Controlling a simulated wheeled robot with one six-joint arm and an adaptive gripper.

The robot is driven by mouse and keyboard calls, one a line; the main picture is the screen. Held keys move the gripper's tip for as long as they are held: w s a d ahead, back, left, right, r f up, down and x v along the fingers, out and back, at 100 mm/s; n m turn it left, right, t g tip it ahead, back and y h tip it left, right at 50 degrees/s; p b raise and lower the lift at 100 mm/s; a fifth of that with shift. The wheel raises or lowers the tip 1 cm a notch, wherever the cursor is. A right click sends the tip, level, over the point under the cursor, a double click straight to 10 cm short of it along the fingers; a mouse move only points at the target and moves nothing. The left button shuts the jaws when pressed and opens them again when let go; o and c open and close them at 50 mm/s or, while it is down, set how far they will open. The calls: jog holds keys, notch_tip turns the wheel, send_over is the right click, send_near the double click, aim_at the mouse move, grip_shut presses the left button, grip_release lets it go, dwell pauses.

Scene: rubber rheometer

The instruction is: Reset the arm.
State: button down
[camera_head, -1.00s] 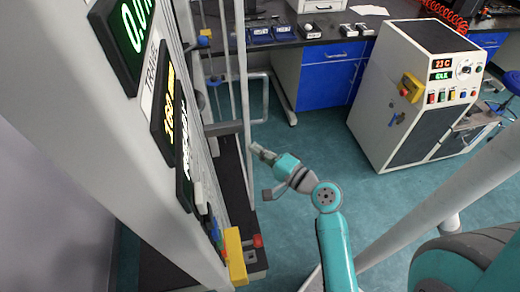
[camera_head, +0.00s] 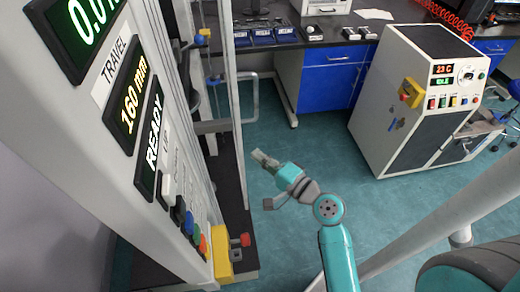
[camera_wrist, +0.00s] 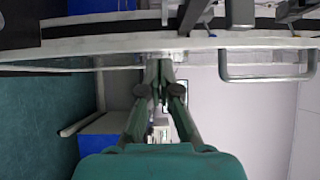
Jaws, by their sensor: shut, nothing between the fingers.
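My teal arm reaches up from the bottom of the head view, and my gripper (camera_head: 262,159) is at its end, out over the floor to the right of the tall testing machine. In the wrist view my gripper (camera_wrist: 161,66) shows its two fingers brought together, with nothing held between them. The fingers are apart from the machine and from the benches in the head view. The testing machine (camera_head: 135,180) stands close on the left, with displays reading 160 mm and READY.
A white cabinet machine (camera_head: 420,100) with a 23 C display stands at the right. A lab bench with blue drawers (camera_head: 328,88) is at the back. A yellow block (camera_head: 222,258) and red knob (camera_head: 241,240) sit at the testing machine's base. Teal floor (camera_head: 300,150) is clear between them.

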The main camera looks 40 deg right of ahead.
jog(key=s+a, duration=0.4)
jog(key=a, duration=0.1)
jog(key=shift+s, duration=0.1)
jog(key=s+a+f+n+g+h, duration=0.1)
jog(key=s+a+f+n+g, duration=0.1)
jog(key=s+f+n, duration=0.3)
jog(key=s+a+f+n+g+h, duration=0.1)
jog(key=s+a+f+h, duration=0.2)
jog(key=s, duration=0.5)
jog(key=s+a+r+n+y, duration=0.1)
jog(key=s+a+n, duration=0.1)
jog(key=s+n, duration=0.3)
jog(key=s+a+r+n+y, duration=0.1)
jog(key=s+r+n+y, duration=0.1)
jog(key=s+n, duration=0.4)
jog(key=shift+s+a, duration=0.35)
jog(key=shift+s, duration=0.45)
